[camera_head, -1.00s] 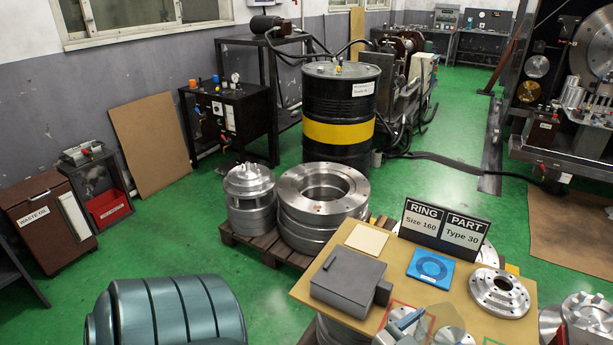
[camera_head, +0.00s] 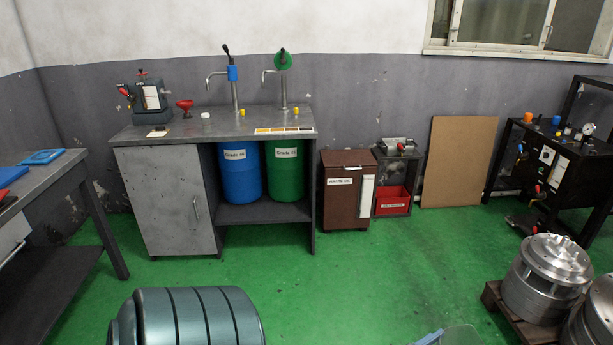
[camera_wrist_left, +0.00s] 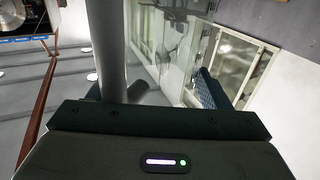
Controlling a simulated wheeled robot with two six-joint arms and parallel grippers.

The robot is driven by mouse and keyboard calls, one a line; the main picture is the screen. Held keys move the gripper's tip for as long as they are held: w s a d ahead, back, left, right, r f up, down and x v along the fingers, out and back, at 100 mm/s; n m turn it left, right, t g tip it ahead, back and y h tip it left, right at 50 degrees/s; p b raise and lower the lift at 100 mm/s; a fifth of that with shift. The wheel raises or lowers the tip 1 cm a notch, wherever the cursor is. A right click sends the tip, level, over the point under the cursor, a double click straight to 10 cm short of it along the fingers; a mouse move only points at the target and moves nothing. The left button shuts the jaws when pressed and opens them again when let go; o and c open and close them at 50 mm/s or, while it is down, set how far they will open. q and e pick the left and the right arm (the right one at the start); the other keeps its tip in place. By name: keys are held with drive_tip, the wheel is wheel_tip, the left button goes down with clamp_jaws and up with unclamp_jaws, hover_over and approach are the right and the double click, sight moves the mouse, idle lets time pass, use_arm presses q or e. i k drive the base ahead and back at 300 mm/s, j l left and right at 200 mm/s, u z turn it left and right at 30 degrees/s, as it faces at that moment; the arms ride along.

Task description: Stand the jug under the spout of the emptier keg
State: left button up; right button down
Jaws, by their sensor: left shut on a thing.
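A blue keg (camera_head: 240,173) and a green keg (camera_head: 284,172) stand side by side under the workbench. A blue-collared pump with a spout (camera_head: 233,85) rises above the blue keg. A green-topped pump with a spout (camera_head: 283,82) rises above the green one. The clear jug (camera_head: 455,336) shows partly at the bottom edge of the head view; its clear wall (camera_wrist_left: 165,45) also shows in the left wrist view. My left gripper (camera_wrist_left: 150,88) is shut on it. My right gripper is not in view.
The workbench (camera_head: 170,131) carries a grey device (camera_head: 150,98), a red funnel (camera_head: 185,106) and a colour strip (camera_head: 284,130). A brown waste-oil cabinet (camera_head: 342,195) stands right of it. Green floor (camera_head: 350,275) before the bench is clear. Metal parts (camera_head: 547,270) stand on a pallet at right.

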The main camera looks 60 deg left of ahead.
sight(212, 121)
drive_tip(key=j+u, duration=0.2)
drive_tip(key=j, duration=0.25)
drive_tip(key=i+j+u, duration=0.15)
drive_tip(key=j, duration=0.25)
drive_tip(key=j+u, duration=0.2)
drive_tip(key=j, duration=0.25)
drive_tip(key=i+j+u, duration=0.2)
drive_tip(key=j, duration=0.15)
drive_tip(key=i+j+u, duration=0.15)
drive_tip(key=j, duration=0.25)
drive_tip(key=i+j+u, duration=0.2)
drive_tip(key=j, duration=0.15)
